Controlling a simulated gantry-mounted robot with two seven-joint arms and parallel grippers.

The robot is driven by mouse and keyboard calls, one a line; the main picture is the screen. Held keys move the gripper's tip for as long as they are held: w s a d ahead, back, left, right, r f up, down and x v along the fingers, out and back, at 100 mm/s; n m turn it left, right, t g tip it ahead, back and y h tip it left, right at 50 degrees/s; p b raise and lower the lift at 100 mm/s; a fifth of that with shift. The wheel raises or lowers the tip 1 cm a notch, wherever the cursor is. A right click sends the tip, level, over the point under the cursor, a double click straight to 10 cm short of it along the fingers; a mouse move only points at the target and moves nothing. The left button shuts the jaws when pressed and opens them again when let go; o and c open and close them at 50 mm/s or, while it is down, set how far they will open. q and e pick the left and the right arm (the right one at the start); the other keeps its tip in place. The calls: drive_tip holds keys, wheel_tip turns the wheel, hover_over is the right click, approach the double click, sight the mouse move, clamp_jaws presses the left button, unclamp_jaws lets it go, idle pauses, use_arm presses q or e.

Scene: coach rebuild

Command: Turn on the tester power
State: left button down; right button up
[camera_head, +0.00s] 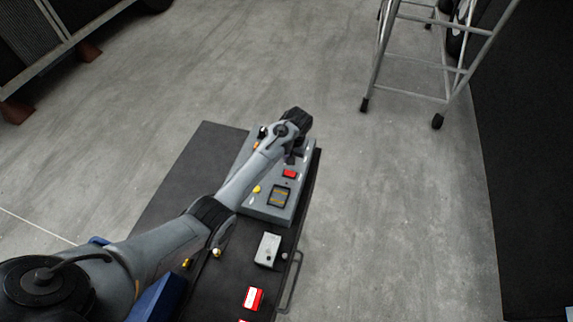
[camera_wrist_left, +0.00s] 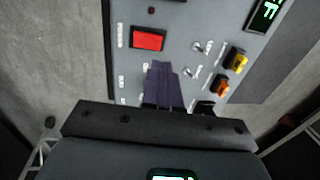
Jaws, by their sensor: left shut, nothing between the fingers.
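The tester (camera_head: 265,210) is a grey box on a dark cart. Its panel also fills much of the left wrist view (camera_wrist_left: 180,20). A red rectangular switch (camera_head: 289,173) sits on the panel and shows large in the left wrist view (camera_wrist_left: 148,38). Two small metal toggles (camera_wrist_left: 203,47) are to its right. A dark display with green characters (camera_wrist_left: 265,14) is at the top right. My left gripper (camera_wrist_left: 162,88) is shut and empty, its fingertips over the panel just below the red switch in the picture. I cannot tell whether they touch the panel. My right gripper is out of view.
Yellow (camera_wrist_left: 235,60) and orange (camera_wrist_left: 222,88) parts stand up from the panel. A light grey box (camera_head: 267,249) and a red-and-white item (camera_head: 253,298) lie on the cart (camera_head: 190,160). A metal ladder stand (camera_head: 415,95) is on the open floor at upper right.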

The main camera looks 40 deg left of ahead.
sight(286, 170)
use_arm(q)
drive_tip(key=f, duration=0.5)
drive_tip(key=shift+s+a, duration=0.1)
drive_tip(key=shift+a, duration=0.25)
drive_tip(key=shift+f, duration=0.25)
